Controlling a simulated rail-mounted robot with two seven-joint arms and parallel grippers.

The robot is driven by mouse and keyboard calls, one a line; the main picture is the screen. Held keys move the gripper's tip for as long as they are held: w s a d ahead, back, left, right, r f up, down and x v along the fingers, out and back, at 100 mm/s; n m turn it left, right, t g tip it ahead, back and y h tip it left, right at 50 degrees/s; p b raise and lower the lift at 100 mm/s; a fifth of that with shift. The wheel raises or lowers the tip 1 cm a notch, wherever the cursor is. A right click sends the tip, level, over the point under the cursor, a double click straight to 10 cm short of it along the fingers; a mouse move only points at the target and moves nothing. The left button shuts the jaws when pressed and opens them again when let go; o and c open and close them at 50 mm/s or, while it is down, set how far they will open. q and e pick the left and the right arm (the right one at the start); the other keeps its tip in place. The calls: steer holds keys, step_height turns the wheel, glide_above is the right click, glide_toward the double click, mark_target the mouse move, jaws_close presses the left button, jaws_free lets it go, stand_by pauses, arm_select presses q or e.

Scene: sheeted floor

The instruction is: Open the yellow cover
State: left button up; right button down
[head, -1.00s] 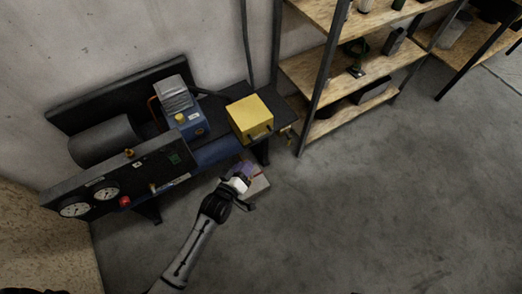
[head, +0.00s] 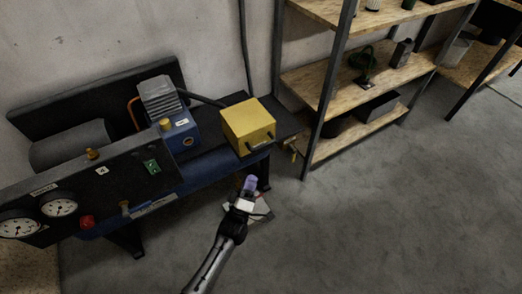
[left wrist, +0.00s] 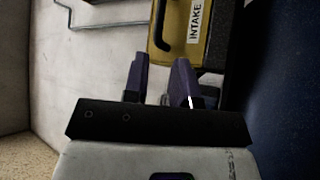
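The yellow cover (head: 247,121) is a box-shaped lid at the right end of the dark bench, with dark handles on its front side; it looks closed. In the left wrist view the yellow cover (left wrist: 210,50) shows at the top, with a dark handle (left wrist: 165,28) and an "INTAKE" label. My left gripper (head: 249,185) is in front of and below the cover, apart from it. In the left wrist view its two purple fingers (left wrist: 160,82) stand apart with nothing between them, below the handle. My right gripper is not in view.
A blue pump (head: 178,132) stands left of the cover on the dark bench (head: 215,160). A panel with gauges (head: 60,207) and a red knob is at the left. A wooden shelf rack (head: 345,75) stands at the right. The floor (head: 390,210) is clear at the right.

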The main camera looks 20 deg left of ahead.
mark_target(261, 147)
arm_select(q)
steer(key=b+x, duration=0.4)
steer(key=x, duration=0.8)
jaws_close()
